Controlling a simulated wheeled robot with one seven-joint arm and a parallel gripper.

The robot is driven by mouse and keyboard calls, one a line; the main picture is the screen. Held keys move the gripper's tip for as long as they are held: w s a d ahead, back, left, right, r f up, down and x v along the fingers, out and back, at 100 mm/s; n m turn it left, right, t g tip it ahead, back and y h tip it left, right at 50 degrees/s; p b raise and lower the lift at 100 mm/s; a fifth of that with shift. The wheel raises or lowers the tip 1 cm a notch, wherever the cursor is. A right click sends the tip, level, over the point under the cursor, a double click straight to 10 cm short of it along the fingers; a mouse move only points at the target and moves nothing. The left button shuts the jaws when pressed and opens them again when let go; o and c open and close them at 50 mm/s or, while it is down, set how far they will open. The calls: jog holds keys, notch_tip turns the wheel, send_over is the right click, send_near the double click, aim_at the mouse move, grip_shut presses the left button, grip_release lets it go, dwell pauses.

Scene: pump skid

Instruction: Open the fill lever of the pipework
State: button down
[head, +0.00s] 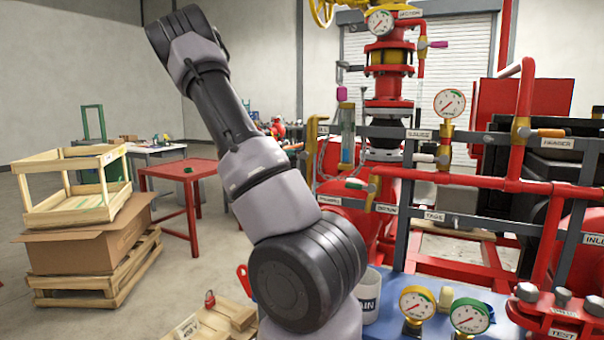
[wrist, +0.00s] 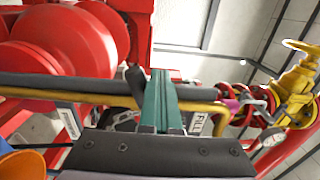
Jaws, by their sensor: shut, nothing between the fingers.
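My gripper (wrist: 160,78) shows in the wrist view as two green fingers pressed together, with nothing between them. It is hidden or out of frame in the head view. The FILL label (wrist: 195,122) is close to the right of the fingers. A yellow pipe (wrist: 100,100) runs across behind them, beside a dark grey rail (wrist: 60,85). A dark upright piece (wrist: 135,84) stands just left of the fingers; I cannot tell whether it is the fill lever or whether they touch. The pipework also shows in the head view, with a yellow bent pipe (head: 311,140) at its left.
A yellow handwheel valve (wrist: 297,85) is at the right of the wrist view, and a large red body (wrist: 60,40) at upper left. In the head view, gauges (head: 417,304) stand at the front, a red table (head: 190,170) and wooden crates (head: 75,205) at left.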

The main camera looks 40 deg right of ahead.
notch_tip(320, 180, down, 2)
jog(key=shift+s, duration=0.1)
jog(key=shift+s+d+f, duration=0.15)
jog(key=shift+s+f, duration=0.1)
jog(key=shift+f, duration=0.3)
jog(key=shift+s+d+f, duration=0.1)
jog(key=shift+s+f, duration=0.1)
jog(key=shift+f, duration=0.3)
jog(key=shift+s+d+f, duration=0.25)
jog(key=shift+s+f, duration=0.25)
jog(key=shift+s, duration=0.15)
jog(key=shift+s+d+f, duration=0.25)
jog(key=shift+s+f, duration=0.25)
jog(key=shift+s, duration=0.1)
jog(key=shift+w, duration=0.15)
jog(key=w+v, duration=0.1)
jog(key=v, duration=0.8)
jog(key=shift+a, duration=0.25)
